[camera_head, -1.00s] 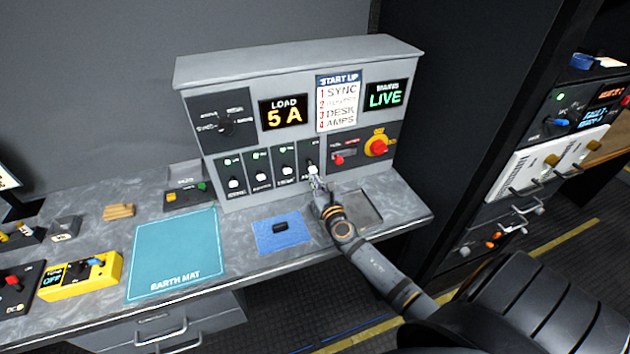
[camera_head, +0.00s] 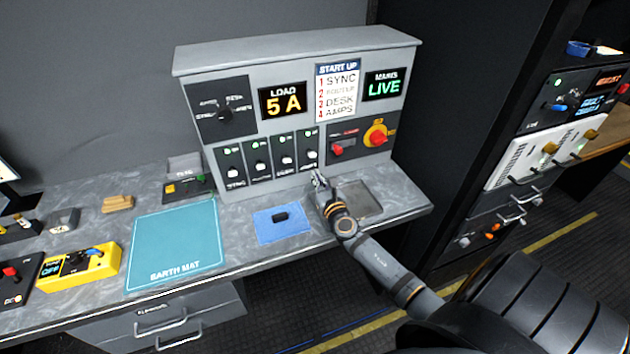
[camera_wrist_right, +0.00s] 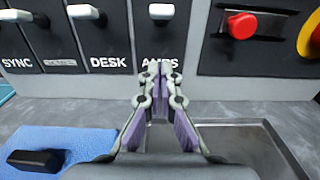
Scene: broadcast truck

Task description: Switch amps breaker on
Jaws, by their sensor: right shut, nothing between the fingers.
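The amps breaker (camera_head: 309,154) is the rightmost in a row of white-tipped levers on the grey console. A small green light shows above it, as above its neighbours. In the right wrist view its white lever (camera_wrist_right: 161,11) stands above the AMPS label. My right gripper (camera_head: 318,178) is shut and empty, just below the breaker and in front of the console. In the right wrist view its fingertips (camera_wrist_right: 160,70) overlap the lower edge of the AMPS label, apart from the lever. My left gripper is out of view.
A blue cloth (camera_head: 292,235) with a black item and a shallow tray (camera_head: 365,203) lie near my right gripper.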

